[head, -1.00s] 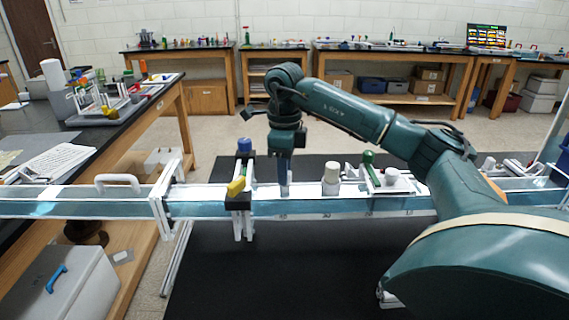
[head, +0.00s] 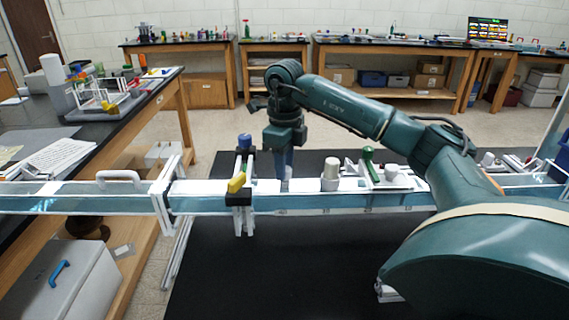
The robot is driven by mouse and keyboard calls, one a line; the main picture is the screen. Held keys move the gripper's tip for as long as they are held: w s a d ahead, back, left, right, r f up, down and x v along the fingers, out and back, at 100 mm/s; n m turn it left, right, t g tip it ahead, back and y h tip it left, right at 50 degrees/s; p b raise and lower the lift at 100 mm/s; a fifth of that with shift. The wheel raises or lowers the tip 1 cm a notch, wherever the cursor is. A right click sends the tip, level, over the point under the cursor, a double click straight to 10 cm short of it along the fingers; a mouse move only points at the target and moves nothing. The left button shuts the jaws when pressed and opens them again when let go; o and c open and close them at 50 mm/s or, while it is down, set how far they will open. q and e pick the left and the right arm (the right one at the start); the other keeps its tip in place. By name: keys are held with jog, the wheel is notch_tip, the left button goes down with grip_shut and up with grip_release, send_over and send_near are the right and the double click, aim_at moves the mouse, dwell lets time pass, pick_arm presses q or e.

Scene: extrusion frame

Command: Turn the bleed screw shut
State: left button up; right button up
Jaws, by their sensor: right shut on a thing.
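My right gripper (head: 284,170) points straight down at the top of the long clear-sided channel (head: 330,205), between the clamp with yellow and blue knobs and a pale grey knob. Its narrow fingers are shut on a small part at the channel's top edge. This is where the bleed screw seems to be; the fingers hide most of it, so I cannot tell how far it is turned. My left gripper is not in view.
A black clamp with a yellow knob (head: 237,183) and a blue knob (head: 244,141) straddles the channel to the left. A pale grey knob (head: 331,170) and a green-handled valve (head: 368,158) stand to the right. The black bench top (head: 290,265) in front is clear.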

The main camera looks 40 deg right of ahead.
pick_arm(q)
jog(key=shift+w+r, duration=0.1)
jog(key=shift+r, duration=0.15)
pick_arm(e)
jog(key=o, duration=1)
jog(key=shift+r, duration=0.6)
pick_arm(q)
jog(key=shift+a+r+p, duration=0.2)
jog(key=shift+p, duration=0.95)
pick_arm(e)
notch_tip(320, 180, up, 12)
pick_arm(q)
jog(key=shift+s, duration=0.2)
